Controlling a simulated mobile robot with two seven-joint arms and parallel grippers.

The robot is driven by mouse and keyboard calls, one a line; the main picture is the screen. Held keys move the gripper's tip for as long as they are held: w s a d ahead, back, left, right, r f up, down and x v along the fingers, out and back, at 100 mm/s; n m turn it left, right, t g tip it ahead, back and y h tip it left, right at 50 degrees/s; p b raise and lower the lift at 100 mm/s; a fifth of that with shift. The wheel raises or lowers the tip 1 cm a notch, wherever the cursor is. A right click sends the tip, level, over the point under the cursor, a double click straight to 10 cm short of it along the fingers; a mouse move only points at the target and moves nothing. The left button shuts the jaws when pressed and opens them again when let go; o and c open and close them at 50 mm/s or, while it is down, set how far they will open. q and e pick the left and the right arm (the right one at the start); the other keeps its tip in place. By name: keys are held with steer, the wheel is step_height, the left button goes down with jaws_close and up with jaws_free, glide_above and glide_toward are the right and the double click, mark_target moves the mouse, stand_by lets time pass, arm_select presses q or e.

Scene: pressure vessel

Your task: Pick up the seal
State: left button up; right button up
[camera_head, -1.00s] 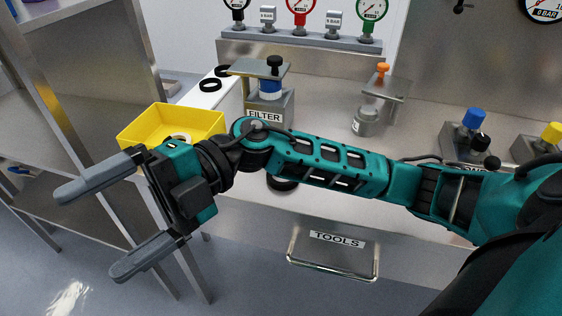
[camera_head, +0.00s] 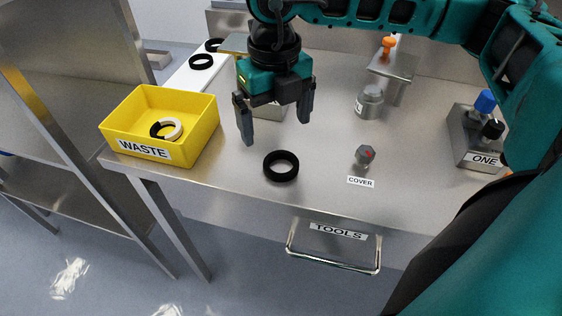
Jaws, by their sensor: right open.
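A black ring seal (camera_head: 282,177) lies flat on the steel table near its front edge, in the head view. My right gripper (camera_head: 276,129) points down above and just behind this ring in the picture. Its two fingers are apart with nothing between them, and they do not appear to touch the ring. Two more black rings lie on a white strip at the back left, one nearer (camera_head: 201,67) and one farther (camera_head: 213,50). My left gripper is not in view.
A yellow WASTE bin (camera_head: 207,135) at the table's left holds a white ring and something black. A grey knob (camera_head: 364,155) stands behind the COVER label. A metal stand (camera_head: 392,68) and a ONE valve block (camera_head: 467,140) stand right. The TOOLS drawer handle (camera_head: 335,262) juts out in front.

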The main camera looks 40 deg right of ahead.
mark_target(280, 166)
step_height(280, 166, down, 3)
steer(key=shift+f, duration=0.15)
steer(key=f, duration=0.4)
steer(key=shift+s+d+f, duration=0.1)
steer(key=shift+s+d, duration=0.1)
steer(key=shift+f, duration=0.6)
steer(key=shift+c, duration=0.5)
steer(key=c, duration=1)
steer(key=shift+r, duration=0.15)
